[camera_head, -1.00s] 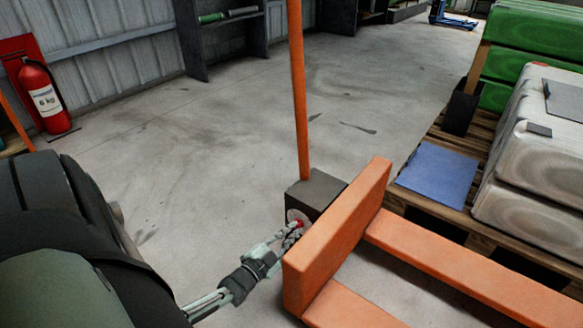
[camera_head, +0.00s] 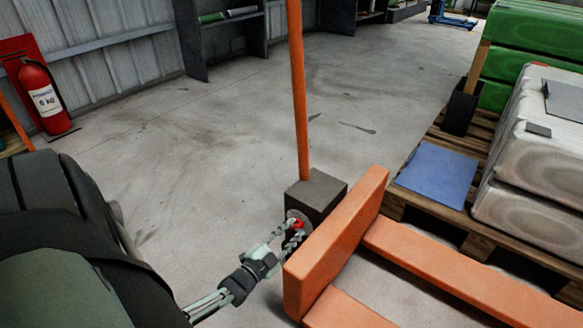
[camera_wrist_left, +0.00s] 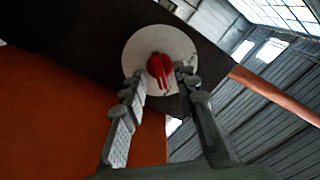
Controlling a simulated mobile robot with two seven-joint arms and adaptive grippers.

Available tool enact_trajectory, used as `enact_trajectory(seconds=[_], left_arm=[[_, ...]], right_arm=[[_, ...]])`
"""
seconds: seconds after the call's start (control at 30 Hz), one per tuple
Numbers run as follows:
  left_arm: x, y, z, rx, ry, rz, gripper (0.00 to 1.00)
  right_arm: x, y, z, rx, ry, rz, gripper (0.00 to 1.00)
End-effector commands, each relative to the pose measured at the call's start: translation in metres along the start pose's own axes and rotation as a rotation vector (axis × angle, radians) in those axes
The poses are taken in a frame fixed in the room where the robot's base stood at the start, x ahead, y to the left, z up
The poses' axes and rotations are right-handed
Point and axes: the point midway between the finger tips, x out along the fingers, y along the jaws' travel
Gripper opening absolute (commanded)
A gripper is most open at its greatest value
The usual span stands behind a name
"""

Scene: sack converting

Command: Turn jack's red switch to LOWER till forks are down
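The red switch (camera_head: 298,224) sits on a pale round plate on the dark box (camera_head: 318,192) of the pallet jack. In the left wrist view the red switch (camera_wrist_left: 160,70) shows in front of its plate (camera_wrist_left: 130,52), its handle pointing down in the picture. My left gripper (camera_head: 288,231) is open, with one finger on each side of the switch; small gaps seem to show in the wrist view (camera_wrist_left: 160,80). The jack's orange fork frame (camera_head: 335,245) stands right beside the box, with orange forks (camera_head: 470,275) running right. Plate lettering is unreadable. My right gripper is out of view.
A wooden pallet (camera_head: 440,213) with pale sacks (camera_head: 535,140), green sacks (camera_head: 535,35) and a blue sheet (camera_head: 437,174) stands at right, close to the forks. The orange handle pole (camera_head: 299,90) rises from the box. The floor (camera_head: 210,130) behind is clear.

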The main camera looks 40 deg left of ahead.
Motion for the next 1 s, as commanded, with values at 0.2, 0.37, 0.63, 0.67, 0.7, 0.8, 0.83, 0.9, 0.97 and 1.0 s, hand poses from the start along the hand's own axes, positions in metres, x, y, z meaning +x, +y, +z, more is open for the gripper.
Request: enact_trajectory(seconds=[0.2,0.37,0.63,0.67,0.7,0.8,0.83,0.9,0.97,1.0], left_arm=[[-0.002,0.000,0.000,-0.001,0.000,0.000,0.29],[-0.022,0.001,0.001,-0.001,-0.002,0.002,0.29],[-0.080,0.001,0.001,-0.001,-0.003,0.002,0.29],[-0.086,0.000,0.001,-0.001,-0.002,0.001,0.29],[-0.093,0.000,0.001,-0.001,-0.002,0.001,0.29],[-0.107,0.001,0.000,-0.002,-0.002,0.001,0.29],[-0.110,0.000,0.000,-0.002,-0.001,0.000,0.29],[-0.116,0.000,0.000,-0.001,-0.001,0.000,0.29],[-0.119,0.000,0.000,-0.001,-0.001,0.000,0.29],[-0.120,0.000,0.000,-0.001,0.000,-0.001,0.29]], right_arm=[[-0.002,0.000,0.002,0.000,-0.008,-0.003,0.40],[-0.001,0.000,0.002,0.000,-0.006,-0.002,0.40],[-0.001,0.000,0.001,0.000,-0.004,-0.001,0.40],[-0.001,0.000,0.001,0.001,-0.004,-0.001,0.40],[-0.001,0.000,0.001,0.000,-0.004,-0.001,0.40],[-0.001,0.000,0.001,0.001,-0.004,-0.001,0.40],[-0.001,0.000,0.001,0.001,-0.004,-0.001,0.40],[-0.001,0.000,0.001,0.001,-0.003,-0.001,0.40],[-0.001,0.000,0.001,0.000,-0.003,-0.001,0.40],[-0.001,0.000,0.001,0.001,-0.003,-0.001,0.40]])
